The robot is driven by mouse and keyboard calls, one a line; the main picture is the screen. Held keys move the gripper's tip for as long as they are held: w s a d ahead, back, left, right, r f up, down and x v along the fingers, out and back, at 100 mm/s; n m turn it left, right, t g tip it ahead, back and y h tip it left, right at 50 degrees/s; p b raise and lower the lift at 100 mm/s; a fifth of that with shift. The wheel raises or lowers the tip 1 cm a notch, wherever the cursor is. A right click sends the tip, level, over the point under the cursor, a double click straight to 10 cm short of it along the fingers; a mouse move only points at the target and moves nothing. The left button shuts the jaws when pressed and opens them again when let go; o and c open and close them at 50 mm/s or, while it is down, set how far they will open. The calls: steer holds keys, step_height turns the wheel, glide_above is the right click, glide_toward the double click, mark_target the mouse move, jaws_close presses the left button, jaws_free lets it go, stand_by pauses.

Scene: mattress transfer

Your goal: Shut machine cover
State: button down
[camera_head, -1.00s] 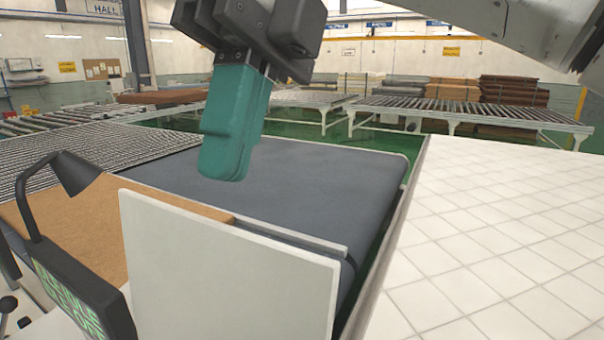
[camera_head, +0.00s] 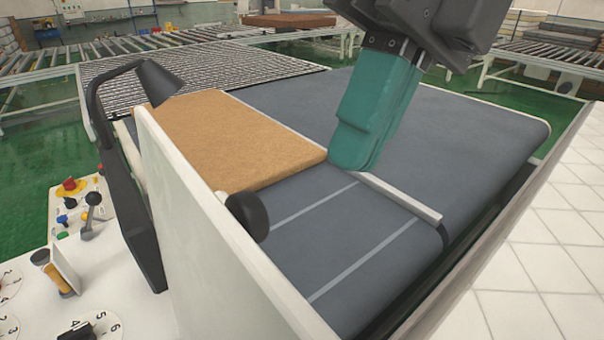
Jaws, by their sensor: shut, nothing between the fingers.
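A white panel (camera_head: 215,240), which looks like the machine cover, stands upright along the near left side of the conveyor. A black round knob (camera_head: 247,212) shows beside its inner face. The grey belt (camera_head: 345,240) with pale stripes lies uncovered to its right. My gripper (camera_head: 355,160) has teal fingers, shut and empty, pointing down over the belt. It is to the right of the panel and apart from it. Its tips overlap the end of a thin pale bar (camera_head: 400,197) in the picture; I cannot tell whether they touch.
A brown mattress (camera_head: 225,140) lies on the belt behind the panel. A black lamp-like arm (camera_head: 155,85) rises at the left. A control desk (camera_head: 75,250) with knobs and a red button is at lower left. White tiled floor (camera_head: 540,250) is clear at right.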

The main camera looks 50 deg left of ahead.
steer(key=shift+s+a+f+p, duration=0.1)
steer(key=shift+s+f+p, duration=0.15)
steer(key=shift+s, duration=0.65)
steer(key=shift+s+a+f+p, duration=0.1)
steer(key=shift+s+f+p, duration=0.15)
steer(key=shift+s, duration=0.6)
steer(key=shift+s+a+f+p, duration=0.15)
steer(key=shift+s+f, duration=0.2)
steer(key=shift+s, duration=0.55)
